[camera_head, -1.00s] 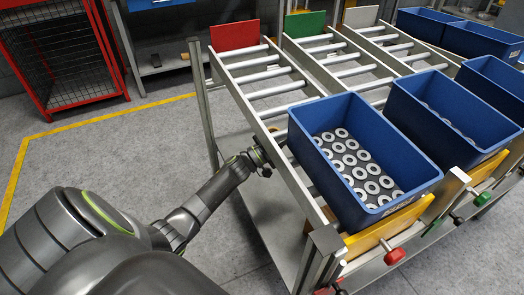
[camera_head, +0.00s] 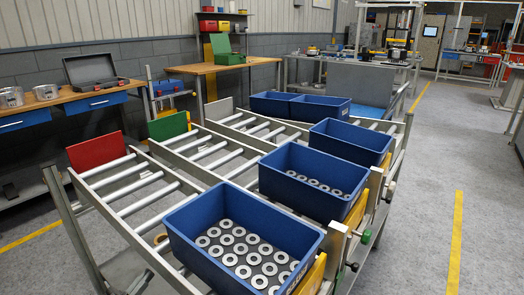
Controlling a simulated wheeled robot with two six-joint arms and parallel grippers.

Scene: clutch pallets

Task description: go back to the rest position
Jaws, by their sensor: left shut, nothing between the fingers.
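My left gripper (camera_head: 140,284) shows only as a small dark shape low in the picture, at the left side rail of the rack. It is shut and empty, and most of it and its arm are hidden or out of view. My right gripper is not in view. The nearest blue bin (camera_head: 190,250) sits on the roller rack, to the right of my left gripper and apart from it. It holds several grey metal rings (camera_head: 240,250) laid in rows.
The roller rack (camera_head: 135,185) has a red plate (camera_head: 96,151) and a green plate (camera_head: 168,126) at its far ends. Another blue bin (camera_head: 285,185) with rings stands behind the nearest. A bench with an open grey case (camera_head: 92,71) is at left. Floor (camera_head: 420,180) at right is clear.

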